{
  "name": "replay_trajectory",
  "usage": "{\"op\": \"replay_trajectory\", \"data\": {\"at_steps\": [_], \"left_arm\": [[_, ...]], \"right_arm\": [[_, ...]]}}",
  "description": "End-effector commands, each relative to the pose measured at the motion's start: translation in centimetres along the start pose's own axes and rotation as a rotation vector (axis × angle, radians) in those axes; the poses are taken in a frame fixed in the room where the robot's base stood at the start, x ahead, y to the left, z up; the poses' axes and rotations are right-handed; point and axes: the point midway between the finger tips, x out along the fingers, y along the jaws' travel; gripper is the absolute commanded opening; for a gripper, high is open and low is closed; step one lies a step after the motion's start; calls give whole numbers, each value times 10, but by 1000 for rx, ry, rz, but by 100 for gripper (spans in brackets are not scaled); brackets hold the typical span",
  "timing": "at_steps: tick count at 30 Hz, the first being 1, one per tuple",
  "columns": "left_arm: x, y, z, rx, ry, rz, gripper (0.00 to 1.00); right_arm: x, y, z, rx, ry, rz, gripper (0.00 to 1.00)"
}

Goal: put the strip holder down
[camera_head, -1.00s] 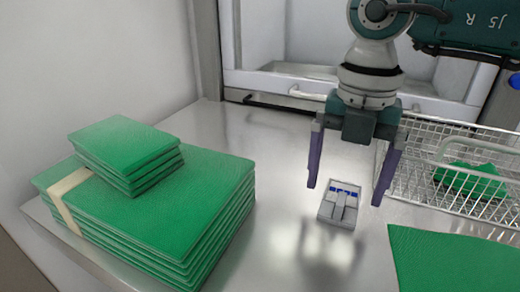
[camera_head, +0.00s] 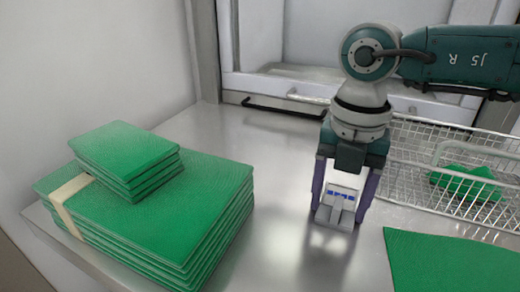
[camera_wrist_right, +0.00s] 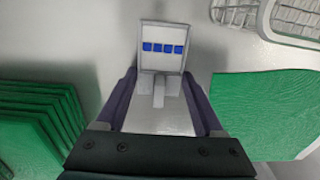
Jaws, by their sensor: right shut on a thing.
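The strip holder (camera_head: 339,208) is a small grey box with a row of blue strips. It is between the purple fingers of my right gripper (camera_head: 341,205), which is shut on it. In the head view it is at or just above the metal table; I cannot tell if it touches. In the right wrist view the strip holder (camera_wrist_right: 161,50) shows its blue row beyond the fingertips of my right gripper (camera_wrist_right: 159,85). My left gripper is not in view.
Stacked green sheets (camera_head: 150,205) with a beige band lie on the left of the metal table (camera_head: 255,150). A wire basket (camera_head: 425,165) with a green piece stands at the right. A green sheet (camera_head: 445,262) lies at the front right. The table between them is clear.

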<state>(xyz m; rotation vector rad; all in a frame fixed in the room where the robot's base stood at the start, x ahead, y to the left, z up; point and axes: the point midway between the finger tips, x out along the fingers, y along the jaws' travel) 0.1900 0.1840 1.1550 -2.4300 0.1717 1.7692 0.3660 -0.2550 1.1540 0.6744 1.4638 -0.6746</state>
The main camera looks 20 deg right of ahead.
Motion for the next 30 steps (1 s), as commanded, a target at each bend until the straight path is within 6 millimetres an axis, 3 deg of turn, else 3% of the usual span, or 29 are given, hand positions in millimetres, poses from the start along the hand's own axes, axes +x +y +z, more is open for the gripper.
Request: {"op": "replay_trajectory", "data": {"at_steps": [1,11,22,26,30], "left_arm": [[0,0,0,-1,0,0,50],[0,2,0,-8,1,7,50],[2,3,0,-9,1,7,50],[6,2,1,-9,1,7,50],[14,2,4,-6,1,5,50]], "right_arm": [[0,0,0,0,0,0,35],[-1,0,0,0,-1,1,0],[-12,1,1,-1,-1,4,0],[-34,1,1,-1,-4,6,0],[-72,2,2,-1,-6,9,0]]}}
